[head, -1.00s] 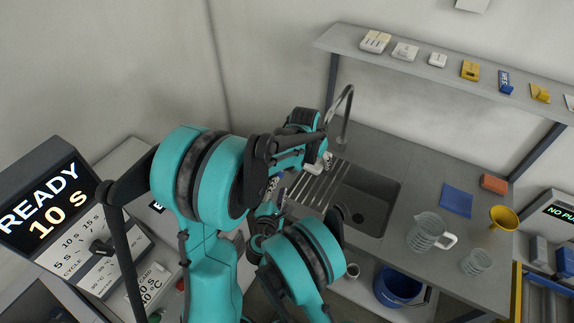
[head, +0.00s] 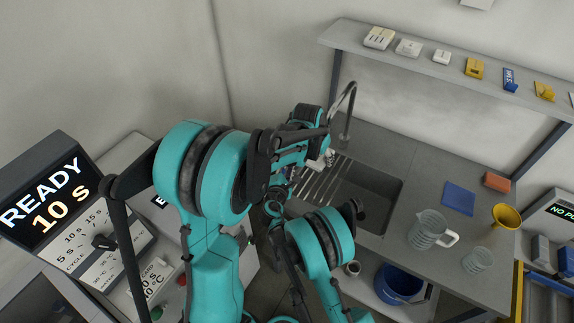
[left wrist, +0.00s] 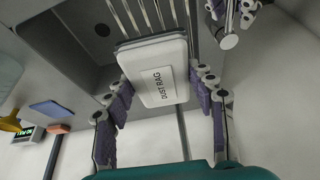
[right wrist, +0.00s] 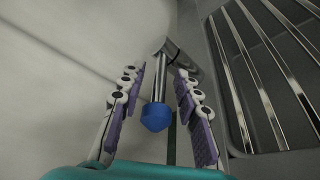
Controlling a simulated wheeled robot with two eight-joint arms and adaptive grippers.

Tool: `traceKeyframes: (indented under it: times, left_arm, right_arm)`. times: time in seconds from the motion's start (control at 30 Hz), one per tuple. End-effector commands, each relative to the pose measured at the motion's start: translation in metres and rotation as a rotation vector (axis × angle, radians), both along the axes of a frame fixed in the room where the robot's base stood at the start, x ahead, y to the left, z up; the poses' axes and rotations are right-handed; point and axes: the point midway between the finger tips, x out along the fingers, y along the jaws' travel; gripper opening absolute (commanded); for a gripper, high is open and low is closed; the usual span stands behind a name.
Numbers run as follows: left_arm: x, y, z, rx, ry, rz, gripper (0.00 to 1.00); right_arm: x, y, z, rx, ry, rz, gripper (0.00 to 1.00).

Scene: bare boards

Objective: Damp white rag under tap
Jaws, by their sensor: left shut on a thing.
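The curved metal tap (head: 348,112) stands at the back edge of the sink (head: 372,195) in the head view. In the right wrist view my right gripper (right wrist: 155,88) is open, its fingers either side of a blue knob (right wrist: 156,117) on a metal stem, with gaps on both sides. The rag is hidden by my arms in the head view.
A jug (head: 428,230), a blue cloth (head: 458,198), an orange sponge (head: 497,181) and a yellow funnel (head: 506,217) stand on the counter right of the sink. A blue bucket (head: 400,283) is below. A shelf (head: 440,65) runs along the wall. A READY panel (head: 40,200) stands left.

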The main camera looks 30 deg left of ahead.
Motion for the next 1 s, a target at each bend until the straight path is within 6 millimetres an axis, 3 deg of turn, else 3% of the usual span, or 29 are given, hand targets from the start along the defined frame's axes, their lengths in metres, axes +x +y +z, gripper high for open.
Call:
traceKeyframes:
  times: [0.03,0.17,0.43,0.73,1.0]
  left_arm:
    - [0.0,0.0,0.0,0.0,0.0,0.0,0.32]
    - [0.0,0.0,0.0,0.0,0.0,0.0,0.32]
    - [0.0,0.0,0.0,0.0,0.0,0.0,0.32]
    - [0.0,0.0,0.0,0.0,0.0,0.0,0.32]
    - [0.0,0.0,0.0,0.0,0.0,0.0,0.32]
  right_arm:
    - [0.0,0.0,0.0,0.0,0.0,0.0,0.33]
    - [0.0,0.0,0.0,0.0,0.0,0.0,0.0]
    - [0.0,-0.001,0.0,-0.001,0.0,0.007,0.0]
    - [0.001,-0.012,-0.001,0.001,0.004,0.173,0.0]
    - [0.0,-0.012,0.0,-0.001,0.0,0.199,0.0]
